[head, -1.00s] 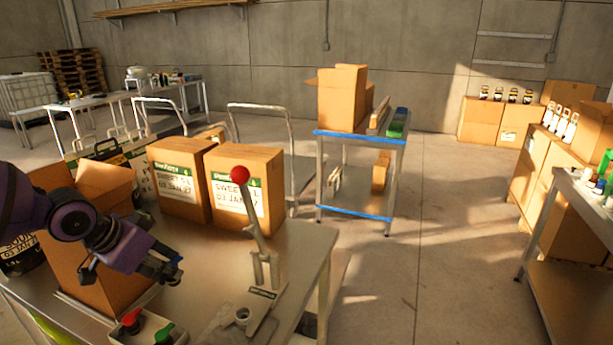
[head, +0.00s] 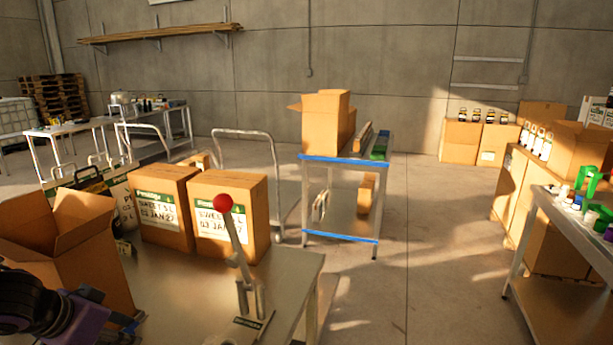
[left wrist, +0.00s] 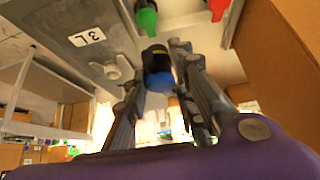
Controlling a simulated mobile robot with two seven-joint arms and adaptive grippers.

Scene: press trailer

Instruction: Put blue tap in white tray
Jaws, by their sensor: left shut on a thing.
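My left gripper (left wrist: 160,50) is shut on the blue tap (left wrist: 160,82), which has a blue end and a black body between the fingers. In the head view only part of this gripper (head: 128,322) shows at the lower left, in front of an open carton, and the tap cannot be made out there. In the left wrist view a green tap (left wrist: 147,18) and a red tap (left wrist: 217,8) show at the top edge, by a pale surface (left wrist: 187,20) that looks like the white tray. The tray is out of the head view. My right gripper is not in view.
An open carton (head: 60,235) stands on the near metal table (head: 185,290). Two closed cartons (head: 228,235) stand behind, beside a lever press with a red knob (head: 223,203). A blue-edged trolley (head: 340,240) stands beyond. The floor at centre right is clear.

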